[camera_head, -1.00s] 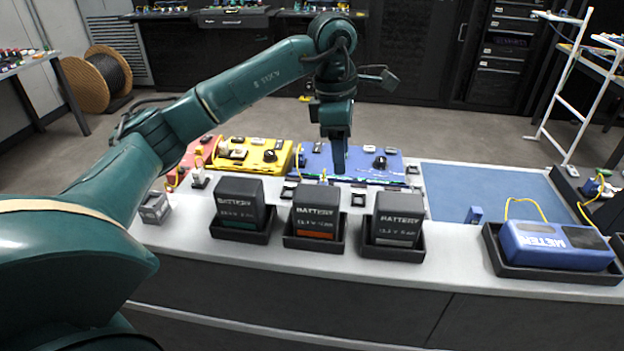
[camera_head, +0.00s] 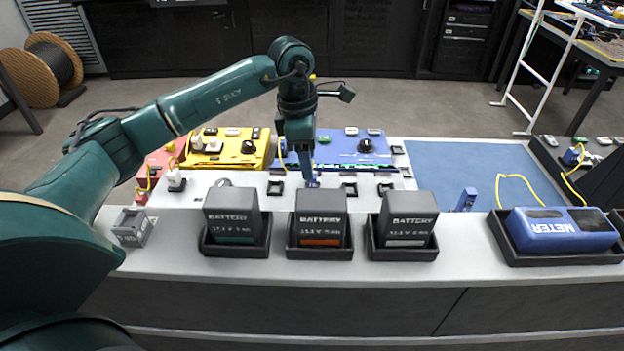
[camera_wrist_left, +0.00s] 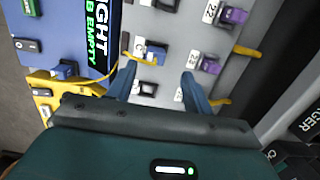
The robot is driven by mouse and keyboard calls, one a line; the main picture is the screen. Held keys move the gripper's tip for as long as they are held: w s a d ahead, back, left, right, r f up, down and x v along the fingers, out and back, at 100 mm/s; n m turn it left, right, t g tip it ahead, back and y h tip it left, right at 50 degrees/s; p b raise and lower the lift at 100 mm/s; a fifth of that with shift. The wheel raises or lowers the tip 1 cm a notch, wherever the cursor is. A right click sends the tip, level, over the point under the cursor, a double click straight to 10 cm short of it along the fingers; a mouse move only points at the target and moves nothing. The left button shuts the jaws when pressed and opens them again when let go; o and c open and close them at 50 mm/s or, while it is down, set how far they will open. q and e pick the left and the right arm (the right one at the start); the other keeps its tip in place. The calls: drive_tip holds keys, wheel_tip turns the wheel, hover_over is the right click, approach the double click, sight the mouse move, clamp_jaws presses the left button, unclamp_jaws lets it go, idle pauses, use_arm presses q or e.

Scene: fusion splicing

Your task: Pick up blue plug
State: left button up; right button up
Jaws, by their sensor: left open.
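My left gripper (camera_head: 308,183) points down over the light grey panel at the front edge of the blue box, with its fingers apart. In the left wrist view the left gripper (camera_wrist_left: 159,72) is open and empty. A small blue plug (camera_wrist_left: 155,55) with a yellow lead sits in a socket on the grey panel, just beyond and between the two fingertips; I see no contact. In the head view the gripper mostly hides this spot. Another blue plug (camera_wrist_left: 64,69) sits on the blue box, left of the fingers. My right gripper is not in view.
Three batteries (camera_head: 320,219) stand in black trays in front of the panel. Purple plugs (camera_wrist_left: 210,64) sit right of the fingers. The yellow box (camera_head: 228,147) is left of the blue box (camera_head: 340,147). The blue meter (camera_head: 560,229) is at right; the blue mat (camera_head: 470,165) is mostly clear.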

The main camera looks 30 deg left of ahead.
sight(312, 183)
use_arm(q)
drive_tip(key=shift+w+d+f+p, duration=0.1)
drive_tip(key=shift+w+f+p, duration=0.1)
drive_tip(key=shift+f, duration=0.75)
drive_tip(key=shift+w+d+f+p, duration=0.1)
drive_tip(key=shift+w+f+p, duration=0.1)
drive_tip(key=shift+f, duration=0.75)
drive_tip(key=shift+w+d+f+p, duration=0.1)
drive_tip(key=shift+w+f+p, duration=0.1)
drive_tip(key=shift+f, duration=0.75)
drive_tip(key=c, duration=1.1)
